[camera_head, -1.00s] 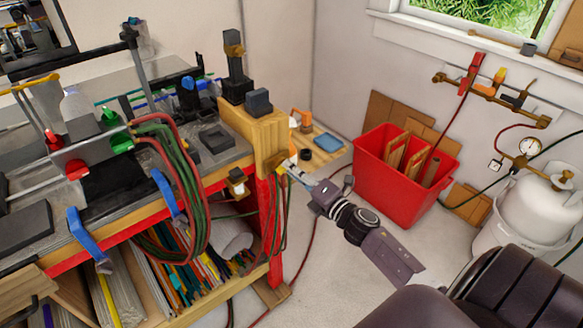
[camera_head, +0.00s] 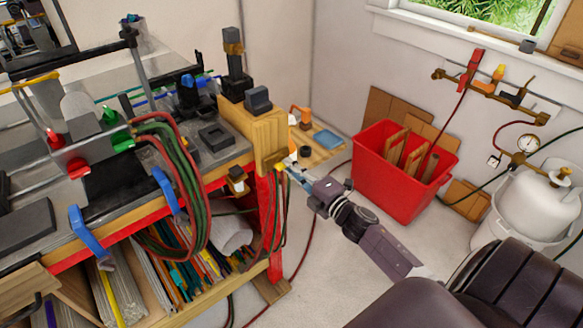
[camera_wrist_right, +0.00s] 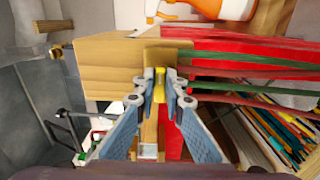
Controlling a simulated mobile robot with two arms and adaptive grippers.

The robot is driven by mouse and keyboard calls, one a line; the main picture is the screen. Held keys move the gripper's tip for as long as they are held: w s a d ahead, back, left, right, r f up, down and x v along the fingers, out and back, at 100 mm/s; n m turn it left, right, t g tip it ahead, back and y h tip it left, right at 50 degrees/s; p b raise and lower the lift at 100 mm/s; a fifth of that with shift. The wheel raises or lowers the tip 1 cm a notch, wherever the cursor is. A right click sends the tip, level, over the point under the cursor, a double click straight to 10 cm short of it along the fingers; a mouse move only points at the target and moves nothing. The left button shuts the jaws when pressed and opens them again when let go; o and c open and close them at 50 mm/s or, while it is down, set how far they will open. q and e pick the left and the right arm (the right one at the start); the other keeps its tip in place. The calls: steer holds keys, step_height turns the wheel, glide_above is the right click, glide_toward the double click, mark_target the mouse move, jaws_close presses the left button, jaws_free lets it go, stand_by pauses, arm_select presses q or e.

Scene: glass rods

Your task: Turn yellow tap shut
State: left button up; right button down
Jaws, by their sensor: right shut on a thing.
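The yellow tap (camera_head: 280,168) is on the end of the wooden workbench, below the wooden block at its corner. In the right wrist view its narrow yellow handle (camera_wrist_right: 187,83) stands between my fingertips. My right gripper (camera_head: 286,171) reaches it from the lower right in the head view. In the right wrist view my right gripper (camera_wrist_right: 174,80) is shut on the yellow handle, with blue finger pads on either side. The tap's body is mostly hidden behind the fingers. My left gripper is not in view.
Red and green hoses (camera_head: 190,170) hang at the bench front, close to the tap. Another tapped manifold (camera_head: 490,93) is on the wall.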

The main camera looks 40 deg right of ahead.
steer(key=c, duration=2)
jaws_free()
steer(key=s, duration=0.8)
steer(key=s+d, duration=0.1)
steer(key=s, duration=0.3)
